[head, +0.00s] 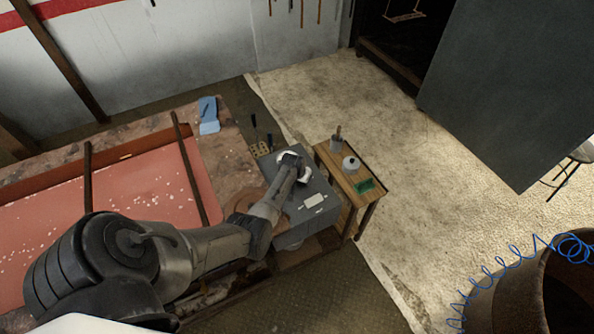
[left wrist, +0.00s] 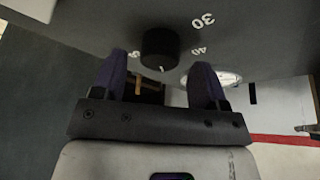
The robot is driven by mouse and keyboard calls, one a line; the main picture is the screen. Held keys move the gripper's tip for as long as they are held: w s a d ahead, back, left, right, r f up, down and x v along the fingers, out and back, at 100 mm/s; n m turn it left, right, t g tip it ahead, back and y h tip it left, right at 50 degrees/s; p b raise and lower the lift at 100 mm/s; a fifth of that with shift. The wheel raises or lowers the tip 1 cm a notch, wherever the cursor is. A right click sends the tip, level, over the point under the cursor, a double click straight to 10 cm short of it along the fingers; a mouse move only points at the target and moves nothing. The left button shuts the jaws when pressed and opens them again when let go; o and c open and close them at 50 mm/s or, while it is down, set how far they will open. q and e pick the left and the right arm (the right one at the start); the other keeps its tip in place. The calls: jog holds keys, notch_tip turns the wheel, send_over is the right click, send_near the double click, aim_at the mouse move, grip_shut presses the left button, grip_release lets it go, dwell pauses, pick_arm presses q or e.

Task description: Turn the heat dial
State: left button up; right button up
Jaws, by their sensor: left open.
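The black heat dial (left wrist: 160,48) sticks out of a grey panel (left wrist: 105,22) with white numbers such as 30 and 40 beside it. A small light mark shows at its lower edge. My left gripper (left wrist: 159,66) is open, with one dark finger on each side of the dial in the picture. I cannot tell whether the fingers touch it. In the head view my left arm reaches over a grey box (head: 318,223), with the gripper (head: 291,163) at its far part. The dial is hidden there. My right gripper is not in view.
A small wooden table (head: 336,172) beside the box holds a pot (head: 337,144), a white round vessel (head: 350,164) and a green item (head: 364,186). A pink-red tray (head: 135,195) lies left. Open floor lies right.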

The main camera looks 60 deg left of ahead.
pick_arm(q)
jog(key=p+v, duration=0.2)
jog(key=v, duration=1)
jog(key=shift+r+p, duration=0.2)
jog(key=shift+p, duration=0.1)
jog(key=shift+d, duration=0.1)
